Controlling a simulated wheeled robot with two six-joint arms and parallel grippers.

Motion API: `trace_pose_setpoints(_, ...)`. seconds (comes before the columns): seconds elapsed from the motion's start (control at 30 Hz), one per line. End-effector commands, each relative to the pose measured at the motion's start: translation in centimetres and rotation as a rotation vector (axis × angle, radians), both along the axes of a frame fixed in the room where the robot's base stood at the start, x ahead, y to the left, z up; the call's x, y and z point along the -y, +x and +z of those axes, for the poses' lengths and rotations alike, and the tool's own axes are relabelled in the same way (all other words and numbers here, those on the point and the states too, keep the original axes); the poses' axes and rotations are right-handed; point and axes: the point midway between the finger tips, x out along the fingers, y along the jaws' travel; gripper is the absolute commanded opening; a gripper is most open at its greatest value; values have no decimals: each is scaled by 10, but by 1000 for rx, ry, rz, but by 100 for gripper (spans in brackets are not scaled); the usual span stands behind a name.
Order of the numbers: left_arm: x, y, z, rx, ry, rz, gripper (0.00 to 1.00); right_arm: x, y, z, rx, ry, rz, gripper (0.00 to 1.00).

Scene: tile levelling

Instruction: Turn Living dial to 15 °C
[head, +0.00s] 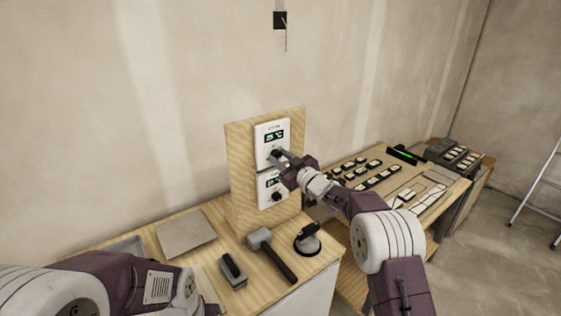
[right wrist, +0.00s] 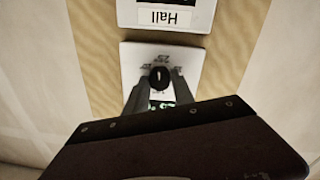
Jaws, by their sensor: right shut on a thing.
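The upper thermostat (head: 271,134) is a white plate on an upright wooden panel, with a small green display that seems to read 25 °C. Its label is too small to read. Its black round dial (right wrist: 159,77) shows a pale mark in the right wrist view. My right gripper (head: 276,154) is shut on this dial, one finger on each side; the fingers (right wrist: 159,90) also show in the wrist view. The lower thermostat (head: 265,188) has its own black dial (head: 277,196); the wrist view shows a plate labelled Hall (right wrist: 178,18) upside down. My left arm shows at bottom left, its gripper out of sight.
On the bench stand a mallet (head: 270,254), a black-handled block (head: 232,270), a suction cup (head: 307,239) and a grey tile (head: 185,234). A second table (head: 345,283) at right holds several small pieces. A ladder (head: 540,185) stands at far right.

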Motion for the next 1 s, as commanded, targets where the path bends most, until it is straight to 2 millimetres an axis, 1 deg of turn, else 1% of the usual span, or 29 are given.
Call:
trace_pose_setpoints(0.03, 0, 0, -9, 0, 0, 0, 36, 0, 0, -3, 22, -22, 0, 0)
trace_pose_setpoints(0.4, 0, 0, -48, 0, 0, 0, 36, 0, 0, -4, 220, -292, 0, 0)
trace_pose_setpoints(0.7, 0, 0, -73, 0, 0, 0, 36, -1, -1, -4, 388, -524, 1, 0)
trace_pose_setpoints(1.0, 0, 0, -94, 0, 0, 0, 36, -1, -1, -5, 554, -754, 2, 0)
